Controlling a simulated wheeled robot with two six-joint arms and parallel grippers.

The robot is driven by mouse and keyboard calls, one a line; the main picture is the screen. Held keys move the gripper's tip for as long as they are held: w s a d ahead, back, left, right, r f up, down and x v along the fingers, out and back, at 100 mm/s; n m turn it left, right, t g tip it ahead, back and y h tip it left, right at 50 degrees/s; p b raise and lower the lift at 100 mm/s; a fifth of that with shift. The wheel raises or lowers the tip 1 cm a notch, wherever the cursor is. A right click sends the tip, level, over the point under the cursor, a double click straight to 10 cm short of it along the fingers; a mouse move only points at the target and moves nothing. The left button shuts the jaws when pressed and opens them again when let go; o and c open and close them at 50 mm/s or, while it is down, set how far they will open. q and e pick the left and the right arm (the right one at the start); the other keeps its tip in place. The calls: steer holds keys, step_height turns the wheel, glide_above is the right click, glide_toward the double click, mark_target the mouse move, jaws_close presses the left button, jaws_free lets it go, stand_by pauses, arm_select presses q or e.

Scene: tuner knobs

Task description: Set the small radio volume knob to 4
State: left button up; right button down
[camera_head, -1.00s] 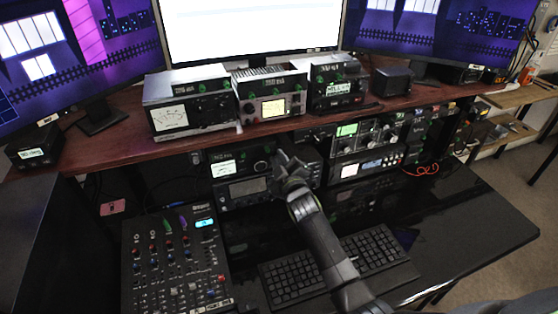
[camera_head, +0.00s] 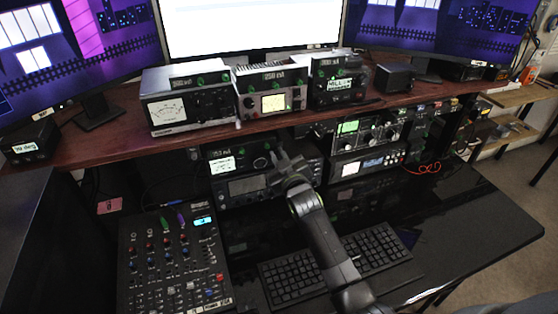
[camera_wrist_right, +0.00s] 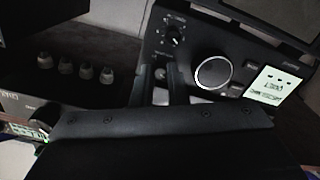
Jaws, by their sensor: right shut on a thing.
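The small black radio (camera_head: 240,158) stands under the wooden shelf, with a lit meter (camera_head: 222,165) on its left. In the right wrist view the radio's front appears turned around, with the lit meter (camera_wrist_right: 272,86) at right, a large silver-ringed dial (camera_wrist_right: 212,73) and a pointer knob (camera_wrist_right: 173,38). My right gripper (camera_head: 277,157) reaches the radio's right side. In the wrist view its two fingers (camera_wrist_right: 161,82) are shut around a small knob (camera_wrist_right: 160,74), mostly hidden between them. I cannot read its label or setting. My left gripper is out of view.
A larger radio (camera_head: 247,186) sits just below. A mixer (camera_head: 172,262) and a keyboard (camera_head: 290,282) lie on the black desk. Several devices stand on the shelf above, and another rack unit (camera_head: 365,135) is at right. Several pale knobs (camera_wrist_right: 72,64) show at left in the wrist view.

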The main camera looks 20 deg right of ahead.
steer(key=m, duration=0.1)
steer(key=m+b, duration=0.1)
steer(key=shift+f+m, duration=0.2)
steer(key=shift+m, duration=0.1)
steer(key=shift+r+m+b, duration=0.1)
steer(key=shift+m+b, duration=0.4)
steer(key=shift+m, duration=1.1)
steer(key=c, duration=1.4)
jaws_free()
steer(key=shift+c, duration=0.2)
steer(key=shift+s, duration=0.1)
steer(key=s+b, duration=0.2)
steer(key=s, duration=1.5)
steer(key=shift+s+d, duration=0.15)
steer(key=shift+d, duration=0.15)
